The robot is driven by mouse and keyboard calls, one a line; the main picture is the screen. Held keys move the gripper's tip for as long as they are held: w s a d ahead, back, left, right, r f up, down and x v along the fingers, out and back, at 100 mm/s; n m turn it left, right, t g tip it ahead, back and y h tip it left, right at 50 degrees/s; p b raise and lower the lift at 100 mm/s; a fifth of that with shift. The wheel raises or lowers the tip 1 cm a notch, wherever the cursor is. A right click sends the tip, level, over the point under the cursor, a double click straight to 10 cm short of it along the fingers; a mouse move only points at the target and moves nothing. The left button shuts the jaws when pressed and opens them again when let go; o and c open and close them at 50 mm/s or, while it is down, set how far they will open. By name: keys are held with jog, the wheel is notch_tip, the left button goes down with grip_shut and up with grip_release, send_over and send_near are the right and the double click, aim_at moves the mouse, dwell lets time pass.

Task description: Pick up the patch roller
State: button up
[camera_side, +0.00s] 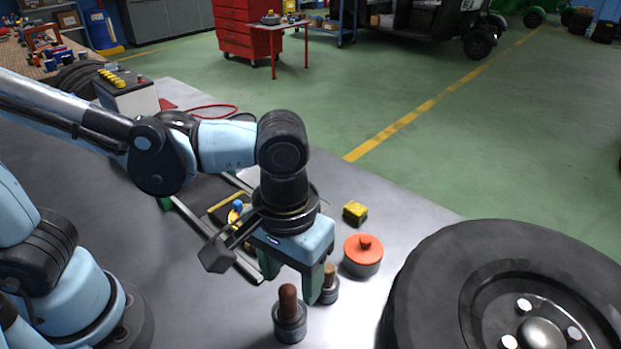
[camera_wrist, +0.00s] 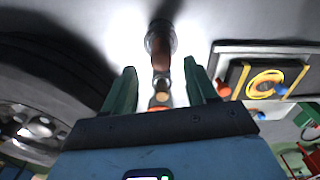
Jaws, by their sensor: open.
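Two upright handled tools stand in round metal holders or bases on the grey bench. One has a dark brown handle (camera_side: 289,300), also in the wrist view (camera_wrist: 161,50); the other has a shorter tan handle (camera_side: 329,274), also in the wrist view (camera_wrist: 162,84). I cannot tell for sure which is the patch roller. My gripper (camera_side: 292,277) points down, open and empty, just behind the brown handle and left of the tan one. In the wrist view, the brown and tan handles line up between the fingers (camera_wrist: 160,69). A finger partly hides the tan tool's base in the side view.
An orange-lidded tin (camera_side: 363,262) stands right of the tan handle, with a yellow block (camera_side: 355,212) behind it. A large tyre (camera_side: 440,280) fills the right front. A tray (camera_wrist: 229,49) with a black-and-yellow unit (camera_wrist: 237,75) lies on the other side.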

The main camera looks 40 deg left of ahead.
aim_at(287, 290)
jog(key=shift+s+f, duration=0.2)
jog(key=shift+f, duration=1.15)
jog(key=shift+s+f, duration=0.15)
jog(key=shift+f, duration=1.2)
grip_shut()
